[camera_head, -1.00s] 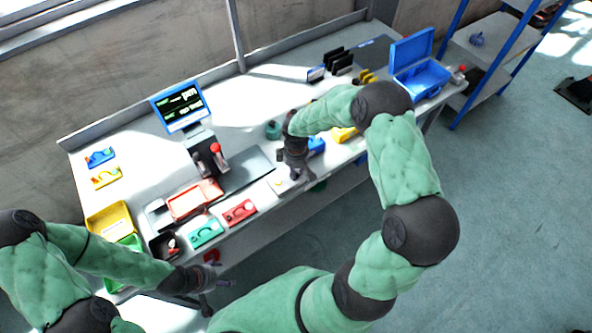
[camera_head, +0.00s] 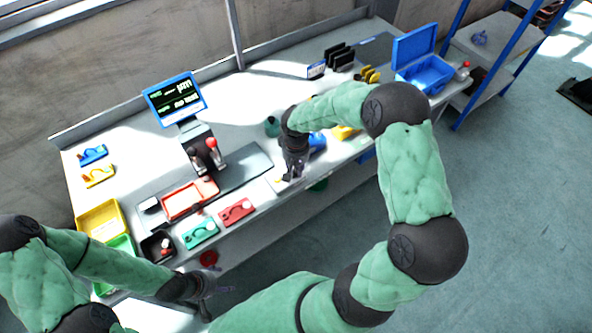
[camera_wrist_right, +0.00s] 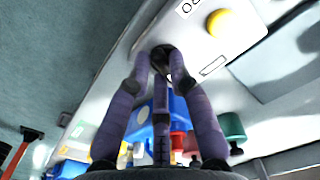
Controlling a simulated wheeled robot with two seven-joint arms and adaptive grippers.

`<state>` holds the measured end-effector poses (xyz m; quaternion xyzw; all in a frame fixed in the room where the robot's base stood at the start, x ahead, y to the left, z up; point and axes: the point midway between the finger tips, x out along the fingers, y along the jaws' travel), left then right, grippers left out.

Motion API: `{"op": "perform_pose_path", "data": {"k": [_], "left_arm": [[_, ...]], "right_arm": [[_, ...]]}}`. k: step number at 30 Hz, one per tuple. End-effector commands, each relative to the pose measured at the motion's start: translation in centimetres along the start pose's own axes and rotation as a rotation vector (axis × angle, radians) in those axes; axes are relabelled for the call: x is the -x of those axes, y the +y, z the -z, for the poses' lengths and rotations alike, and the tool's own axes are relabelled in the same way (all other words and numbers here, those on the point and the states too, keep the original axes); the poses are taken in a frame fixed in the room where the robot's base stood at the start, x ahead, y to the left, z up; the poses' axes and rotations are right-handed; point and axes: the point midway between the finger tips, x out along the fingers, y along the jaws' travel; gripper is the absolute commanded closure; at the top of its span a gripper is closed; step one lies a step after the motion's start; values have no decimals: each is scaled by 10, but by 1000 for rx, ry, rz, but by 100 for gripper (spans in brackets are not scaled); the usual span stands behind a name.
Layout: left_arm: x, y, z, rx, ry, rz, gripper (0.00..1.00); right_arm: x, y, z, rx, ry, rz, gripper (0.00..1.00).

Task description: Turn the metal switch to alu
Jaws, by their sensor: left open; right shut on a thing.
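The metal switch, a dark round knob (camera_wrist_right: 163,58), sits on a pale panel (camera_wrist_right: 196,62) beside a yellow button (camera_wrist_right: 217,22). My right gripper (camera_wrist_right: 162,66) is shut on the knob, with its fingertips on either side of it. In the head view my right gripper (camera_head: 290,174) points down at the table's front edge and hides the knob. Markings by the knob are too small to read. My left gripper (camera_head: 203,294) is open and empty, in front of the table at the lower left.
A blue-framed screen (camera_head: 175,98) stands behind a dark device with red-topped levers (camera_head: 206,152). Red (camera_head: 237,212) and green (camera_head: 199,232) fixtures lie along the front edge. A blue object (camera_wrist_right: 172,112) lies below my right fingers. An open blue case (camera_head: 424,73) stands far right.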

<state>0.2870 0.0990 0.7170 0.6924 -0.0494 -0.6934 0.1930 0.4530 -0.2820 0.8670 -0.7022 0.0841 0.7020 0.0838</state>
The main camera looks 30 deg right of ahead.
Motion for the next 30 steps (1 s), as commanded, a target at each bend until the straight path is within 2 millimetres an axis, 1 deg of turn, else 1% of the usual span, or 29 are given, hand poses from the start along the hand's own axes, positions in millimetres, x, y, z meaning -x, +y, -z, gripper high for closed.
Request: {"op": "perform_pose_path", "data": {"k": [1,6,12,29,30], "left_arm": [[-4,-1,0,0,0,0,26],[-8,-3,0,0,0,0,26],[-11,-4,0,0,0,0,26],[-12,-4,1,0,0,0,26],[-12,-4,1,0,0,0,26]], "right_arm": [[-2,0,-1,-31,-3,-1,100],[-2,-1,-1,-127,-2,-1,100],[-1,-1,-2,-194,-3,-1,100],[-1,-1,-2,-224,-4,0,100],[-1,-1,-2,-224,-4,0,71]]}}
